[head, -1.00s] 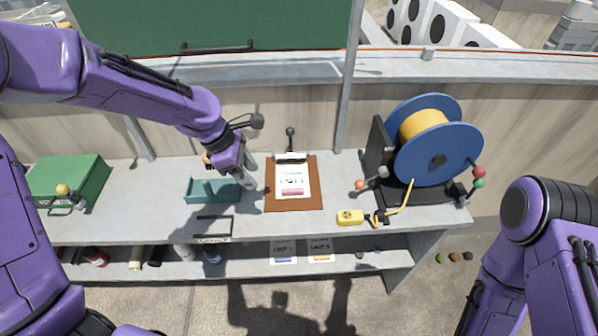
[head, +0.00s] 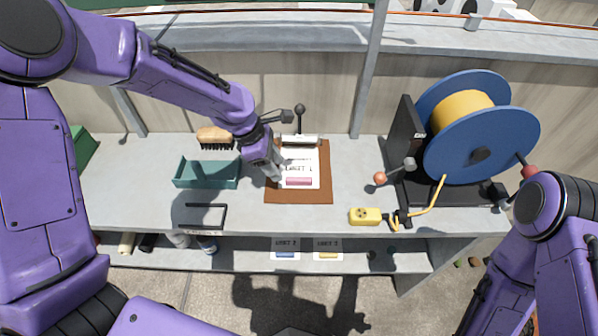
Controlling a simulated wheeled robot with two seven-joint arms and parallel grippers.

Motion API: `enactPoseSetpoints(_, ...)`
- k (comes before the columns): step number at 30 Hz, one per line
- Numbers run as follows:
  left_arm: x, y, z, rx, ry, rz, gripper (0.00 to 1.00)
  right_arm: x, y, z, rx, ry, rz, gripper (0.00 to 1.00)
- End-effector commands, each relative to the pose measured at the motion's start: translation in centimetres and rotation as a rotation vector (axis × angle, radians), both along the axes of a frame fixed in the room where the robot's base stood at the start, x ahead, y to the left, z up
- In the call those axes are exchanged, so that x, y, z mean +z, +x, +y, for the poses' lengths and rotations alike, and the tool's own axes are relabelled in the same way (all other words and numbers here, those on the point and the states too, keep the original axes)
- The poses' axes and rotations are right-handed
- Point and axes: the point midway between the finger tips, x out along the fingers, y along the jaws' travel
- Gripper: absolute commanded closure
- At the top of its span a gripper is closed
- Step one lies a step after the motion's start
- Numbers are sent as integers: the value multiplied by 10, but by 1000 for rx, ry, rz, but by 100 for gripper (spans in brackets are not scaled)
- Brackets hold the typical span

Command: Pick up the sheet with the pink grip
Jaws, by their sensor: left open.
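The sheet with the pink grip (head: 299,169) lies on a brown clipboard-like board (head: 318,190) on the bench, its upper end at a metal clip (head: 300,140). The pink grip (head: 299,182) is at the sheet's lower end. My left gripper (head: 272,172) is open and empty, just left of the sheet, over the board's left edge; it hides a little of that edge. Whether it touches anything I cannot tell. My right arm shows at the lower right, but its gripper is out of view.
A teal tray (head: 207,182) and a brush (head: 215,136) stand left of the board. A blue cable reel (head: 480,155) and yellow outlet box (head: 365,216) are at the right. Sheets with blue (head: 286,254) and yellow (head: 327,255) grips are on the lower shelf.

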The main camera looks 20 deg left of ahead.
Motion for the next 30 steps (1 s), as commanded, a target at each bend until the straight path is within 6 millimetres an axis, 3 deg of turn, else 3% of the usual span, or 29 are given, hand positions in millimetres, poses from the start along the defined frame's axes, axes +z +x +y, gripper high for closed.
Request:
enactPoseSetpoints(9,-43,4,-22,2,-1,2,53,5,0,0,0,0,0,57)
enactPoseSetpoints(16,-45,5,-23,4,0,-1,53,5,0,0,0,0,0,57)
enactPoseSetpoints(21,-45,5,-22,4,0,0,100,5,0,0,0,0,0,57)
enactPoseSetpoints(30,-45,5,-22,4,0,0,100,5,0,0,0,0,0,57)
